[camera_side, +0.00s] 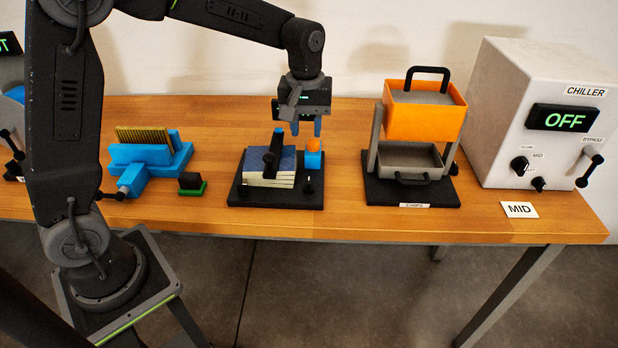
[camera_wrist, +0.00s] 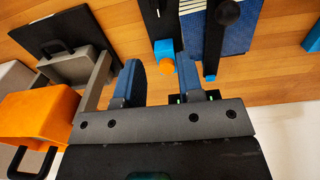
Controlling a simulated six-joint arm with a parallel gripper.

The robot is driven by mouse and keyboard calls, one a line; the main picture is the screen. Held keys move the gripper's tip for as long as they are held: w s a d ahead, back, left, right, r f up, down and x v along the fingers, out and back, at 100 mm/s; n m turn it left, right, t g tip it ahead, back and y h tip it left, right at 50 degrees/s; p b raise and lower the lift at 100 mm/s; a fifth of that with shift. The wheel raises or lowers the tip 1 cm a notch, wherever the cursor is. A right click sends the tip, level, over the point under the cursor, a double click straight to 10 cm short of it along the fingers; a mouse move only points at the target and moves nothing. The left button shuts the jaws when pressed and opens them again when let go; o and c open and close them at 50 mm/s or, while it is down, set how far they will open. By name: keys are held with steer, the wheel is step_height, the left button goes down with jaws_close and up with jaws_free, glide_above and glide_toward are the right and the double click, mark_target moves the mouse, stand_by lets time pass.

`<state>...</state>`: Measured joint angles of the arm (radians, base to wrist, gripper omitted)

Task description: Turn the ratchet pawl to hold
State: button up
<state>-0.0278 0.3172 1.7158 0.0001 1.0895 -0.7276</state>
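My gripper (camera_side: 306,128) is open and empty, pointing down above the press on the black base plate (camera_side: 248,201). An orange and blue block (camera_side: 313,160) stands on the right of that plate, below my fingers. In the wrist view the orange piece (camera_wrist: 166,66) shows between my two fingers (camera_wrist: 160,70), apparently beyond them and not touched. A stack of blue-topped sheets (camera_side: 280,172) lies beside it with a black bar (camera_side: 273,150) across it. I cannot tell which part is the ratchet pawl, nor its setting.
To the left is a blue vise-like fixture (camera_side: 147,165) and a small black-green block (camera_side: 191,183).

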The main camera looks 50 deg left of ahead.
mark_target(309, 178)
steer(key=f, duration=1.4)
steer(key=shift+w+f, duration=0.4)
steer(key=c, duration=0.6)
